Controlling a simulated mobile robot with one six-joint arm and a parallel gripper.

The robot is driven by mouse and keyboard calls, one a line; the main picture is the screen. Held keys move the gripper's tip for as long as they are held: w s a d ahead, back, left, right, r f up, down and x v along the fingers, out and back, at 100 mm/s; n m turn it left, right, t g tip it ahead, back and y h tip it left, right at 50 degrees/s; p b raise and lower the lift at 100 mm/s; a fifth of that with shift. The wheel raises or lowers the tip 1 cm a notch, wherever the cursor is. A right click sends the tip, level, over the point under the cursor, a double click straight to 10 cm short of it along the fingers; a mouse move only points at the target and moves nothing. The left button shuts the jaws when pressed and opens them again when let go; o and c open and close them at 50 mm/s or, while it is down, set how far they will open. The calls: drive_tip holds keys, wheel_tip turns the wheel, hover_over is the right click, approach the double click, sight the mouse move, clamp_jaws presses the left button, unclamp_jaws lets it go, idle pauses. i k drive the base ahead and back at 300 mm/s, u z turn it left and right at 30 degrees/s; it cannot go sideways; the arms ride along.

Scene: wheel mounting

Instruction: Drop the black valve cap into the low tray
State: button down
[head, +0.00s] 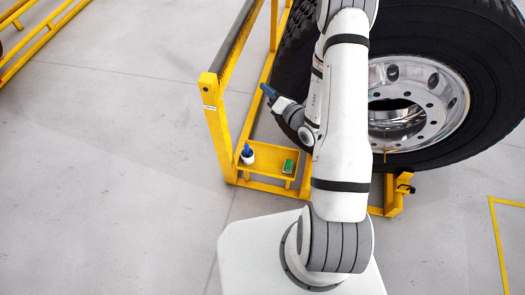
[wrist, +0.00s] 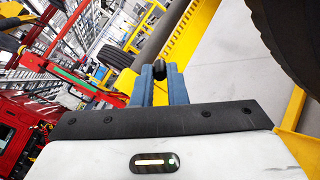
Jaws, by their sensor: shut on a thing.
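The black valve cap (wrist: 160,69) is a small dark piece between the tips of my two blue fingers in the wrist view. My gripper (wrist: 160,72) is shut on it. In the head view my gripper (head: 268,91) is beside the yellow frame, above and beyond the tray in the picture; the cap cannot be made out there. The low tray (head: 270,159) is a small yellow shelf at the foot of the frame, left of my arm. It holds a white bottle with a blue top (head: 248,154) and a green block (head: 289,166). The tray cannot be made out in the wrist view.
A large black tyre on a silver rim (head: 455,90) stands at the right, partly behind my arm. The yellow frame (head: 219,125) has an upright post and a long dark rail left of my gripper. Open grey floor (head: 110,150) lies further left.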

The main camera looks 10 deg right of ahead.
sight(255, 170)
drive_tip(key=u, duration=0.3)
drive_tip(key=i, duration=0.25)
drive_tip(key=z, duration=0.85)
drive_tip(key=k, duration=0.75)
drive_tip(key=u, duration=0.55)
drive_tip(key=i, duration=1)
drive_tip(key=z, duration=0.05)
